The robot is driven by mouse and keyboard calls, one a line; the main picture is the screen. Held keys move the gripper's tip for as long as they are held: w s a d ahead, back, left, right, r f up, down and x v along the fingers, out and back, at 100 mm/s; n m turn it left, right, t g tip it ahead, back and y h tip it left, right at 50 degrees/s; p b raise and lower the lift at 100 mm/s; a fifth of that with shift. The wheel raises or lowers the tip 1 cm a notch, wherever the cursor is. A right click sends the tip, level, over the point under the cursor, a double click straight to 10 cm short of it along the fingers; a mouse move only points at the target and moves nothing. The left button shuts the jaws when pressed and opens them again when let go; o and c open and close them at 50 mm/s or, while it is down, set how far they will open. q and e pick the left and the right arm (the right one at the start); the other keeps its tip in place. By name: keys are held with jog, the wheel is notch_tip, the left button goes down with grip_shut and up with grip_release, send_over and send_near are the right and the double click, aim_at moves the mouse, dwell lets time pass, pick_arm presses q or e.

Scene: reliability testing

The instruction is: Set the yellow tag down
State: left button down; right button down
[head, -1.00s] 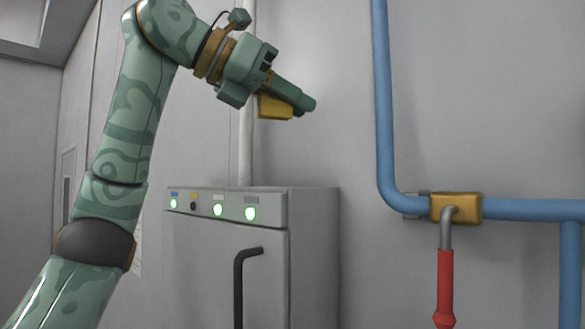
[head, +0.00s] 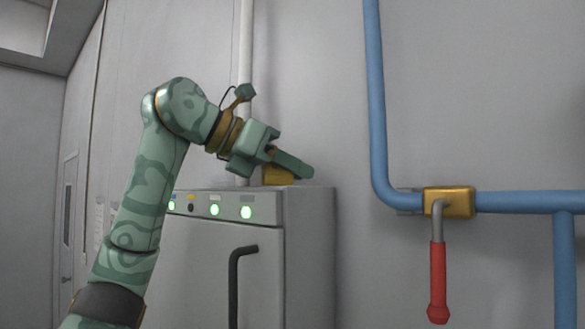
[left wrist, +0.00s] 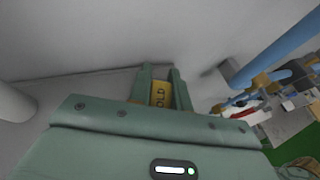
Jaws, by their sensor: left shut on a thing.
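The yellow tag (head: 277,175) is between the fingers of my left gripper (head: 298,170), low over the top of the grey cabinet (head: 312,225). In the left wrist view the tag (left wrist: 160,95) shows dark letters, partly hidden, between the two green fingers of the gripper (left wrist: 161,82), which is shut on it. The tag's lower edge appears level with the cabinet top; I cannot tell whether it touches. My right gripper is not in view.
A wall stands behind the cabinet, with a white vertical pipe (head: 245,80). To the right are a blue pipe (head: 376,110), a yellow valve (head: 460,203) and its red handle (head: 438,280). The cabinet front has a dark handle (head: 235,285) and green lights.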

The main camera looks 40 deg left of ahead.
pick_arm(q)
jog(key=c, duration=1.6)
grip_release()
jog(key=shift+f, duration=0.1)
jog(key=o, duration=0.3)
jog(key=shift+a, duration=0.15)
jog(key=shift+w, duration=0.1)
jog(key=shift+r, duration=0.3)
jog(key=p+v, duration=0.1)
jog(key=v, duration=1.1)
